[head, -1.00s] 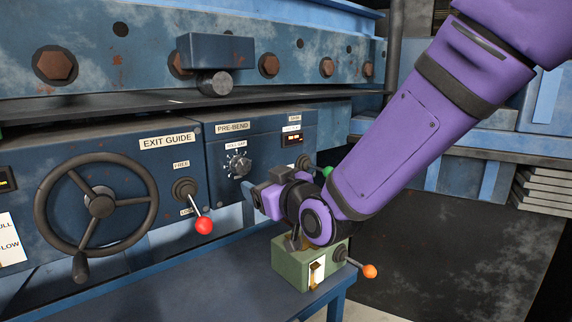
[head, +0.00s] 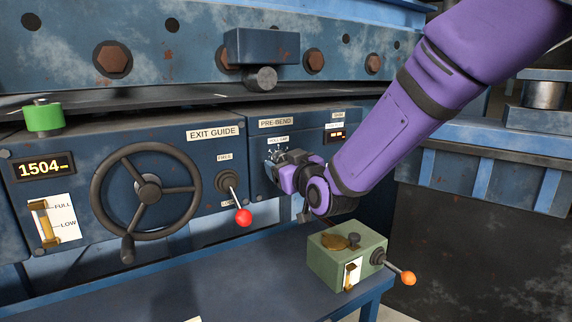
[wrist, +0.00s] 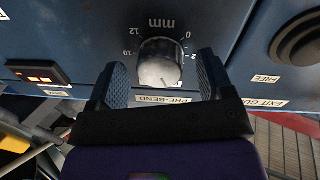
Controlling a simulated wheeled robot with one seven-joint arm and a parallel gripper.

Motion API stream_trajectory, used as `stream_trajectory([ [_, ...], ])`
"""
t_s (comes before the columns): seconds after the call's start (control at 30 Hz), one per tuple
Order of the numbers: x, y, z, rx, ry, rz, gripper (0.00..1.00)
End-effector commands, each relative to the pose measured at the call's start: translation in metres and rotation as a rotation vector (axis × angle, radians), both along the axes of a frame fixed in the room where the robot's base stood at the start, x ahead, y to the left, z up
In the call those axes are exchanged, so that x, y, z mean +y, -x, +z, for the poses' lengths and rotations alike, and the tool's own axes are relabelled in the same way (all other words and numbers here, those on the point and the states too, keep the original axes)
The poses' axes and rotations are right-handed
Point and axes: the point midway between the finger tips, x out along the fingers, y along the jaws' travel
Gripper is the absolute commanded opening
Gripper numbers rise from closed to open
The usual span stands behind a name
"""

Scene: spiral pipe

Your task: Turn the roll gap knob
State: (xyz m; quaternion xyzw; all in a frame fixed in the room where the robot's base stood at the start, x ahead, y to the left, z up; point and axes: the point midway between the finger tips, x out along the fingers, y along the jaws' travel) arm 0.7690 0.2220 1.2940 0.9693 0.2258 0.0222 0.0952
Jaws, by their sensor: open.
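The roll gap knob (wrist: 160,62) is a dark round knob with a worn, light grey face. It sits on the blue pre-bend panel, with a scale marked in mm around it, upside down in the wrist view. My gripper (wrist: 162,82) is open, with one finger on each side of the knob. I see gaps between the fingers and the knob; whether the tips reach past its face is hard to tell. In the head view my gripper (head: 274,158) is at the panel, just under the ROLL GAP label (head: 278,139), and mostly hides the knob.
A lever with a red ball (head: 243,217) and a black handwheel (head: 148,188) stand left of my gripper. A green box (head: 347,262) with an orange-tipped lever (head: 408,278) sits below on the blue bench. A small display (head: 337,135) is to the right.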

Motion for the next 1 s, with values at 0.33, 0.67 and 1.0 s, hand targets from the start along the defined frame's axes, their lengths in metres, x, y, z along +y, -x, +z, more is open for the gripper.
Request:
stream_trajectory([
  [0.33,0.0008,-0.0018,0.0000,0.000,0.000,0.000,0.65],
  [0.67,0.0008,-0.0017,0.0000,0.001,-0.003,0.000,0.25],
  [1.0,0.0002,-0.0019,0.0001,0.057,-0.097,-0.002,0.25],
])
